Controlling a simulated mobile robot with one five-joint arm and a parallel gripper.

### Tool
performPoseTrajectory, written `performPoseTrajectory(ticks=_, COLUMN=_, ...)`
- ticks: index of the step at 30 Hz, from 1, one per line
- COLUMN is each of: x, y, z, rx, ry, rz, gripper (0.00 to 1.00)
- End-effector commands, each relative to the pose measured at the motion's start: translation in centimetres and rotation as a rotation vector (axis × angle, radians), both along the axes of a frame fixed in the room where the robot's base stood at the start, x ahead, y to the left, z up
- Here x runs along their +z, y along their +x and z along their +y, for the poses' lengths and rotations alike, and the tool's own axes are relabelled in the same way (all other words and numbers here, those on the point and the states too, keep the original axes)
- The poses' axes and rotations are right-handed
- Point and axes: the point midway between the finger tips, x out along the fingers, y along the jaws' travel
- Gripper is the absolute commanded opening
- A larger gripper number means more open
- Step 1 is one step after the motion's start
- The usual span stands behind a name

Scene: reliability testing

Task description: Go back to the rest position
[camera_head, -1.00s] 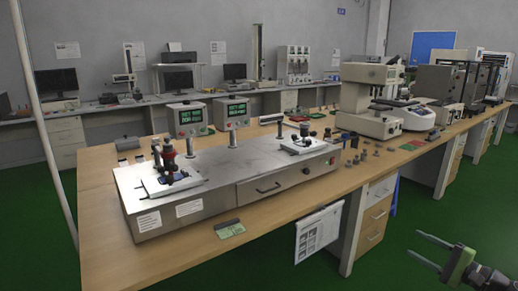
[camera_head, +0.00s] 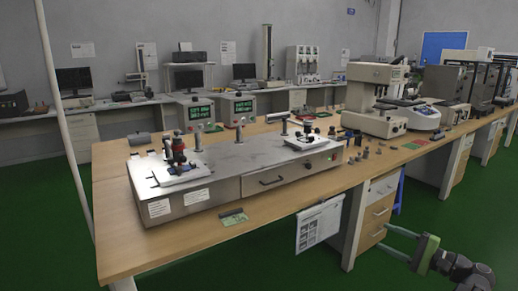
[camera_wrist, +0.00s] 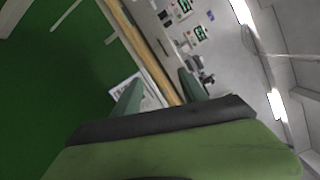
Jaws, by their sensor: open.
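My gripper (camera_head: 396,244) is at the lower right of the head view, over the green floor in front of the wooden bench (camera_head: 240,229). Its two thin fingers are spread apart with nothing between them. In the wrist view my gripper (camera_wrist: 160,98) also shows open, with the bench edge and a hanging paper sheet beyond the fingers. The wrist view is strongly tilted.
A metal test station (camera_head: 225,183) stands on the bench, with small parts to its right. A large microscope-like instrument (camera_head: 374,98) stands farther back. White papers (camera_head: 320,225) hang from the front edge. Green floor (camera_head: 460,215) is free at right.

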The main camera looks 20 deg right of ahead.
Motion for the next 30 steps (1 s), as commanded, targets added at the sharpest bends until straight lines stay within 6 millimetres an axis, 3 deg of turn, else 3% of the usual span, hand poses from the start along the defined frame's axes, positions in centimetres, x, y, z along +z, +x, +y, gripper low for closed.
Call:
performPoseTrajectory(ticks=5, x=-0.2, y=5.4, z=6.4, rx=0.137, ry=-0.005, rz=0.009, gripper=0.50)
performPoseTrajectory(ticks=8, x=-1.2, y=8.9, z=12.0, rx=0.247, ry=-0.024, rz=0.043, gripper=0.50)
performPoseTrajectory(ticks=12, x=-3.6, y=13.1, z=21.7, rx=0.421, ry=-0.088, rz=0.125, gripper=0.50)
performPoseTrajectory(ticks=15, x=-5.9, y=14.8, z=28.8, rx=0.545, ry=-0.165, rz=0.193, gripper=0.50)
performPoseTrajectory(ticks=21, x=-11.7, y=15.0, z=42.2, rx=0.792, ry=-0.413, rz=0.331, gripper=0.50)
performPoseTrajectory(ticks=24, x=-14.6, y=13.9, z=47.1, rx=0.899, ry=-0.567, rz=0.388, gripper=0.50)
performPoseTrajectory(ticks=27, x=-17.3, y=12.5, z=50.5, rx=0.989, ry=-0.736, rz=0.435, gripper=0.50)
performPoseTrajectory(ticks=30, x=-19.8, y=11.0, z=52.4, rx=1.063, ry=-0.923, rz=0.476, gripper=0.50)
